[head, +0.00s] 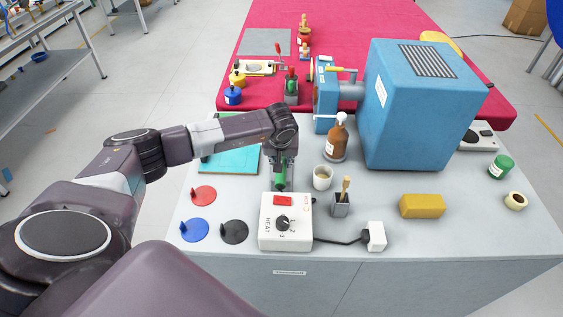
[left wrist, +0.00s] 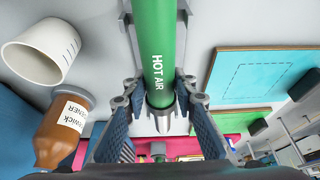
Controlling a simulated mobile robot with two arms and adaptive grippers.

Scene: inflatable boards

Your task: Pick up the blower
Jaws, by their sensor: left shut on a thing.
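The blower, a green tube marked HOT AIR (left wrist: 164,35), runs between the fingers of my left gripper (left wrist: 157,98) in the left wrist view. In the head view, my left gripper (head: 280,168) points down and is shut around the blower, whose green part (head: 280,183) shows below the fingers. The blower is just behind the white heater box (head: 285,238) with a HEAT dial and a red switch. I cannot tell whether its lower end touches anything. My right gripper is not in view.
A white cup (head: 322,178), brown bottle (head: 336,141) and grey brush holder (head: 340,206) stand close right of the gripper. A teal board (head: 225,160) lies left. Red, blue and black discs (head: 234,232) lie front left. A large blue machine (head: 415,110) blocks the back right.

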